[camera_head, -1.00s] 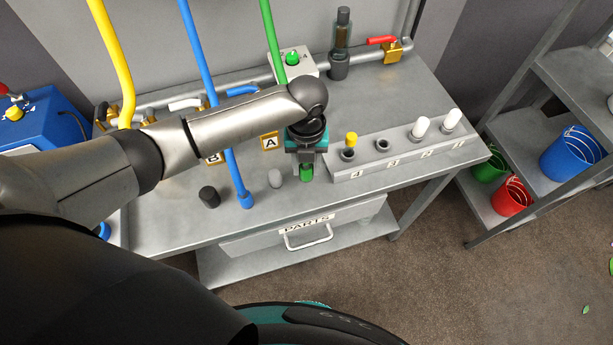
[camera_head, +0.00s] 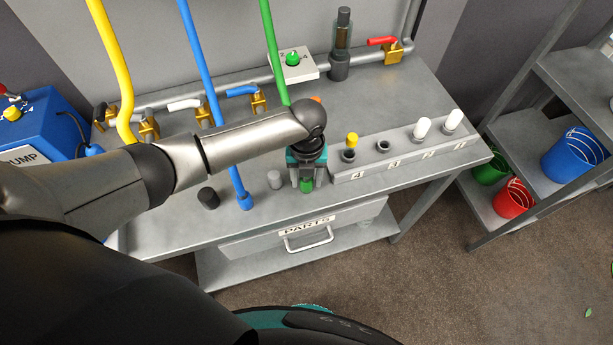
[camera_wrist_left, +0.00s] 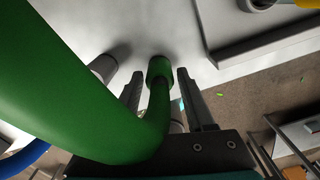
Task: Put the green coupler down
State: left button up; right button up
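The green coupler (camera_head: 306,186) is at the end of the green hose (camera_head: 272,45), low at the table top near the front edge. In the left wrist view the coupler (camera_wrist_left: 160,70) stands between my left gripper's fingers (camera_wrist_left: 160,92), with a gap on each side. The thick green hose (camera_wrist_left: 60,80) fills the left of that view and bends down to it. My left gripper (camera_head: 307,180) is open around the coupler, pointing down. Whether the coupler's underside touches the table cannot be seen clearly. My right gripper is not in view.
A grey stub (camera_head: 275,180) and a black stub (camera_head: 208,197) stand left of the gripper. The blue hose's coupler (camera_head: 244,201) is between them. A numbered grey rack (camera_head: 410,160) is close on the right. The drawer (camera_head: 300,230) is below the table top.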

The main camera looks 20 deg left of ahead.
pick_arm(q)
jog(key=shift+o, duration=0.9)
jog(key=shift+r, duration=0.15)
notch_tip(320, 180, up, 12)
jog(key=p, duration=0.1)
